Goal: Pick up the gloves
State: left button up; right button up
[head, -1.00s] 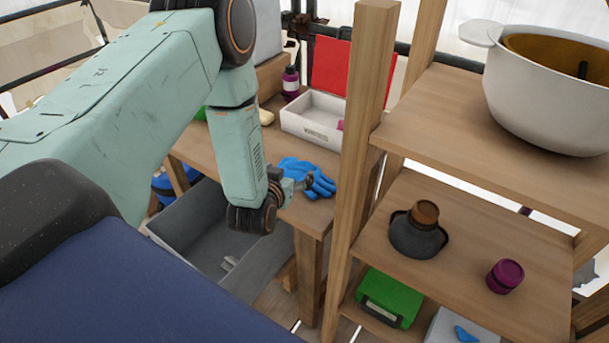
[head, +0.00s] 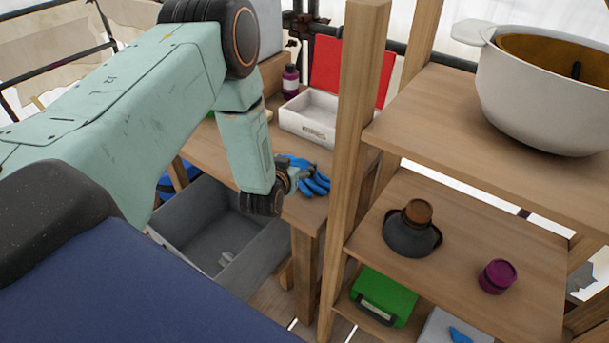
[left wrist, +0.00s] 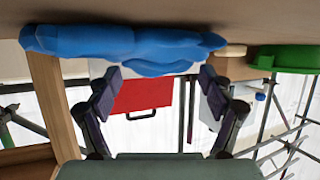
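The blue gloves (head: 316,184) lie on the wooden table, near its front edge. My left gripper (head: 298,178) is right at them in the head view and covers part of them. In the left wrist view the gloves (left wrist: 120,45) stretch across the top, against the tabletop. The two fingers of my left gripper (left wrist: 160,78) stand wide apart there, with their tips close to the gloves and nothing clamped between them. Whether the fingertips touch the gloves I cannot tell. My right gripper is not in view.
A white tray (head: 306,132) and a purple bottle (head: 290,80) stand farther back on the table (head: 215,152). A grey bin (head: 180,233) is below its front. A wooden shelf post (head: 350,160) rises close to the right of the gloves. The shelves hold a white pot (head: 530,100).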

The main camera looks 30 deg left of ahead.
pick_arm(q)
jog(key=shift+d, duration=0.1)
jog(key=shift+c, duration=1.4)
jog(key=c, duration=0.6)
